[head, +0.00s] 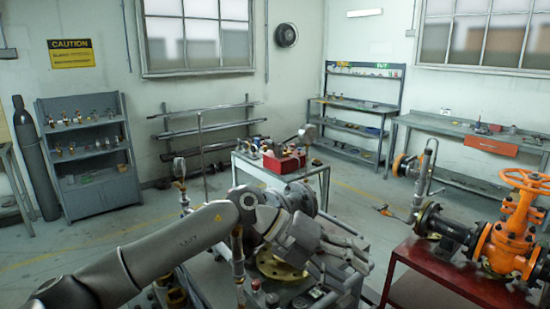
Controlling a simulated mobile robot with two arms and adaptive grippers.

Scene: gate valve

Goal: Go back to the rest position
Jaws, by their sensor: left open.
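My left arm comes in from the lower left and reaches to the middle of the head view. Its gripper (345,252) points right, over the cluttered work stand with pipe fittings, and its fingers are apart and look empty. A yellow flange (278,268) lies below the wrist, partly hidden by my arm. An orange gate valve (509,235) with an orange handwheel stands on a red table (432,283) at the right, clear of the gripper. A dark flanged pipe (440,226) joins the valve's left side. My right gripper is not in view.
A trolley (322,172) with a red toolbox (285,159) stands behind my arm. A blue-grey shelf (90,150), a gas cylinder (36,160) and a workbench (470,135) line the walls. Open floor (80,250) lies at the left.

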